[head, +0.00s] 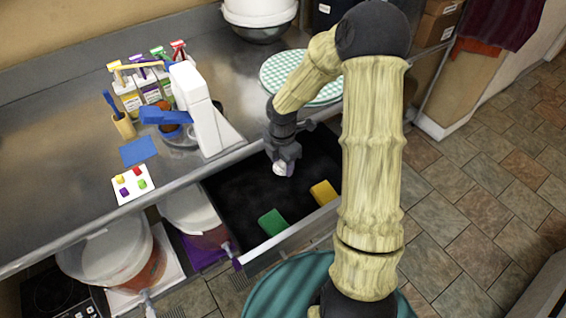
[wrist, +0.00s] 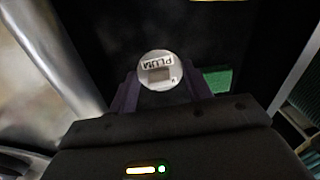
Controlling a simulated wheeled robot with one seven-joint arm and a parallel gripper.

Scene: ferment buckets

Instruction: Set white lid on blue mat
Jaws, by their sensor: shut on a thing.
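My gripper (head: 284,160) is low over the open black drawer (head: 235,187). It is shut on a small round white lid (head: 280,168). In the wrist view the white lid (wrist: 160,71) shows a label reading PLUM between the dark purple fingers. I cannot tell whether anything is under the lid or whether it touches the drawer floor. The blue mat (head: 138,150) lies flat and bare on the steel counter, left of the drawer and well away from my gripper.
A green block (head: 272,222) and a yellow block (head: 323,192) lie in the drawer. A white card (head: 133,185) with several coloured pieces lies before the mat. Large buckets (head: 110,250) stand below the counter.

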